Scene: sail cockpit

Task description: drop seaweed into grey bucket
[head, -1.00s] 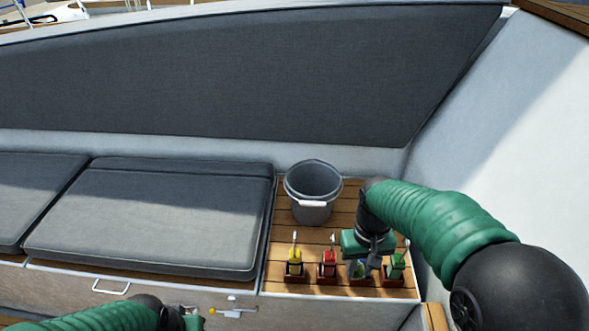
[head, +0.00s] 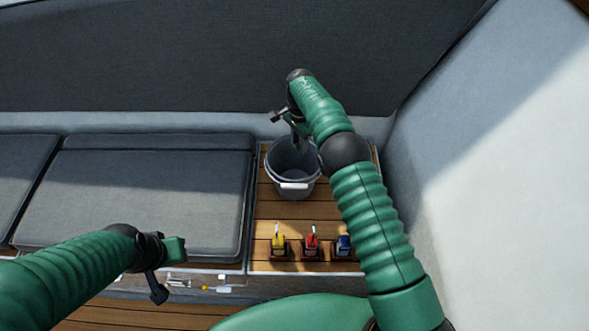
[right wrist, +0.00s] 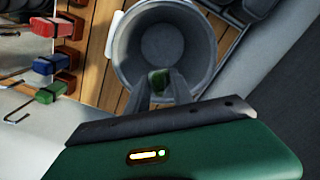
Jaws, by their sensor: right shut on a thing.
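My right gripper (head: 296,128) is over the grey bucket (head: 296,164), at the back of the wooden slatted shelf. The exact height over the bucket is hard to tell. In the head view the seaweed is too small to make out clearly. My left gripper (head: 165,270) is at the lower left, away from the bucket; its jaw opening is unclear.
Yellow (head: 278,242), red (head: 312,240) and blue (head: 343,243) handled items stand along the shelf's front edge. A green one (right wrist: 50,93) shows in the right wrist view. Grey cushions (head: 150,195) lie left of the shelf; a white wall (head: 480,180) rises at right.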

